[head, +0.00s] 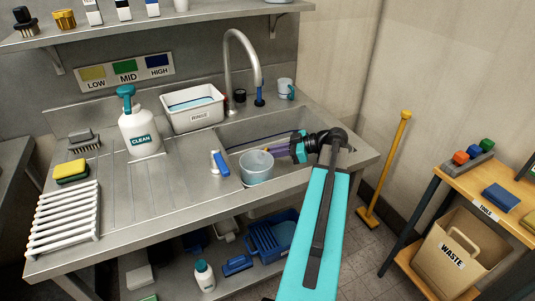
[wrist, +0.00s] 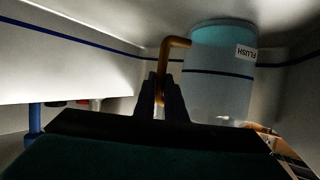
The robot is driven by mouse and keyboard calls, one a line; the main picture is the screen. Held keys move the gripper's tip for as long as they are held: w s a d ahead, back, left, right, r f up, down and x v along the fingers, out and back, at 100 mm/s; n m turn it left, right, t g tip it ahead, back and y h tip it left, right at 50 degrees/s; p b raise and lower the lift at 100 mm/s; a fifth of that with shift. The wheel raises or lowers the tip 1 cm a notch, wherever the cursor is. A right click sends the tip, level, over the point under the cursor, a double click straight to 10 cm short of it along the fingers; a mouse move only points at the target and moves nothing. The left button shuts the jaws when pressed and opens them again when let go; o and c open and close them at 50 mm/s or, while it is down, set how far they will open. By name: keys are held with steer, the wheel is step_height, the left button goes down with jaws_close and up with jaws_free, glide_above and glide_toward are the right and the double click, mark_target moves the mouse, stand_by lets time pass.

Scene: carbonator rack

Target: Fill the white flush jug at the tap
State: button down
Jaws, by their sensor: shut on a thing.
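The white flush jug (head: 256,168) appears upright at the front left of the sink basin (head: 300,122). In the wrist view the jug (wrist: 220,95) appears upside down, with an inverted FLUSH label and a dark line around it. My gripper (head: 275,150) reaches in from the right. In the wrist view my gripper (wrist: 160,95) is shut on the jug's orange-brown handle (wrist: 166,60). The curved steel tap (head: 241,50) stands behind the basin, its spout behind the jug and apart from it. I cannot tell whether the jug holds water.
A blue-and-white tool (head: 219,163) lies close left of the jug. The CLEAN bottle (head: 140,130), a white tub (head: 192,108) and a drying rack (head: 64,219) stand on the left. A mug (head: 286,88) is behind the basin. The ribbed drainboard between is mostly clear.

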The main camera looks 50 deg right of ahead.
steer(key=c, duration=1.7)
jaws_free()
steer(key=shift+c, duration=0.2)
steer(key=v, duration=0.7)
steer(key=shift+s+b, duration=0.25)
steer(key=shift+b, duration=0.1)
steer(key=shift+d+r, duration=0.15)
